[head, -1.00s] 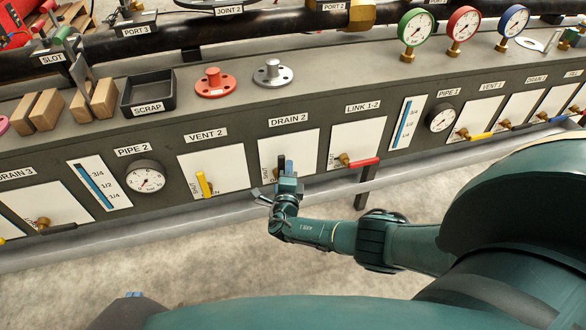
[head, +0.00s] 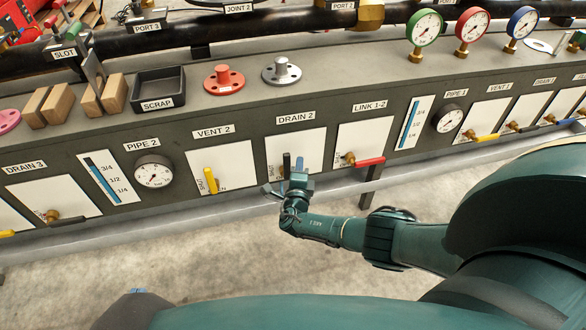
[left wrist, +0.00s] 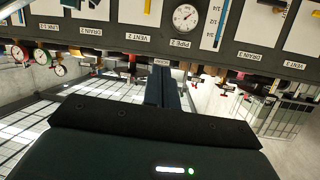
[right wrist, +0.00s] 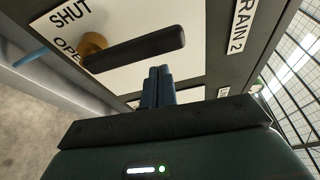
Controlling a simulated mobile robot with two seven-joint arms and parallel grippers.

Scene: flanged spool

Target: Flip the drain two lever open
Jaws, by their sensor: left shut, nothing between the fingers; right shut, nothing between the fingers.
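The drain two lever (head: 286,165) is a black handle standing upright on the white panel under the DRAIN 2 label (head: 296,117). In the right wrist view the lever (right wrist: 135,48) runs from a brass hub (right wrist: 92,42) beside the SHUT and OPEN lettering. My right gripper (head: 300,167) is shut and empty, just right of the lever. Its blue fingertips (right wrist: 160,70) lie close along one side of the handle; I cannot tell whether they touch. My left gripper (head: 137,292) is shut and empty at the bottom of the head view, away from the panel; its fingers (left wrist: 162,85) also show in the left wrist view.
The yellow vent two lever (head: 210,180) stands upright to the left. The red link lever (head: 370,161) lies sideways to the right. A scrap tray (head: 158,100), a red flanged piece (head: 224,80) and a grey one (head: 282,72) are on the ledge above. Open floor lies in front.

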